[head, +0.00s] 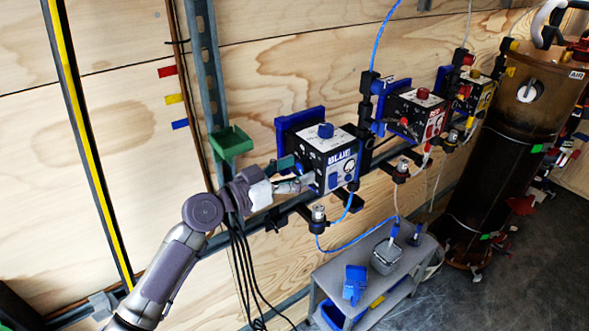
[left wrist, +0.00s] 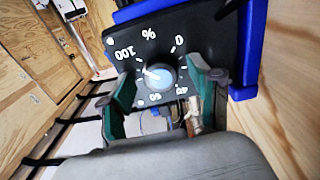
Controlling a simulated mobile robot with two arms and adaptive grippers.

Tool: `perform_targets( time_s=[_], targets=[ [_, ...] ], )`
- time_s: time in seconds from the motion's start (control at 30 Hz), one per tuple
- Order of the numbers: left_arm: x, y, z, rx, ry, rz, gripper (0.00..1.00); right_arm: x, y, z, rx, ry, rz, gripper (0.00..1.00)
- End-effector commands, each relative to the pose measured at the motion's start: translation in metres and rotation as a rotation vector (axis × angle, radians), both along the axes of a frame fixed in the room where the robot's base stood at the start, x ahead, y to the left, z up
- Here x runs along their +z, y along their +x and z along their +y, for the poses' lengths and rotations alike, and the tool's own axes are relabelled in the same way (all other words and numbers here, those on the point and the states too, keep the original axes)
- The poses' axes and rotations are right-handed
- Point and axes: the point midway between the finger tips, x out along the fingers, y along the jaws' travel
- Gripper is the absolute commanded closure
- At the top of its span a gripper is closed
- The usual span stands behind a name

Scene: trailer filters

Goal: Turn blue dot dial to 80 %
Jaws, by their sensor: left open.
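The blue box (head: 325,157), labelled "BLUE", is mounted on the rail along the wooden wall. My left gripper (head: 296,174) is at its left side, where the dial face is mostly hidden in the head view. In the left wrist view, a black dial plate (left wrist: 190,30) carries a % scale; 100, 0, 40 and 60 show, and the 80 mark is not visible. The pale blue round knob (left wrist: 160,77) has a white pointer line directed left, slightly up, below the 100. The open green fingers stand either side of the knob; contact cannot be told. My right gripper is not in view.
Red (head: 416,113) and yellow (head: 477,97) boxes sit farther right on the rail. A green tray (head: 230,142) is on the wall above my left arm. Blue hoses and valves hang below the boxes. A grey bench (head: 345,272) and brown tank (head: 505,150) stand at right.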

Motion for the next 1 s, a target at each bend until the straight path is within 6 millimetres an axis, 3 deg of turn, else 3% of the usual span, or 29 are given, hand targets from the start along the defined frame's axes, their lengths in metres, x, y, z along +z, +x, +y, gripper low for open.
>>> perform_targets(
  time_s=[0.07,0.43,0.77,1.0],
  targets=[
    [0.0000,-0.0001,0.0001,0.000,0.000,0.000,0.37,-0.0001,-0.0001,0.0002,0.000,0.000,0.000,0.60],
    [0.0001,-0.0003,0.0004,0.000,-0.001,0.001,0.97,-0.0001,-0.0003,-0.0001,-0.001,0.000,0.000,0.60],
    [0.0000,-0.0005,0.0003,0.000,-0.029,0.040,0.97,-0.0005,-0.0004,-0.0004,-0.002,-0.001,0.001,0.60],
    [0.0002,-0.0008,0.0002,0.000,-0.119,0.163,0.97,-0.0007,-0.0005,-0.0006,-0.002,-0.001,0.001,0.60]
  ],
)
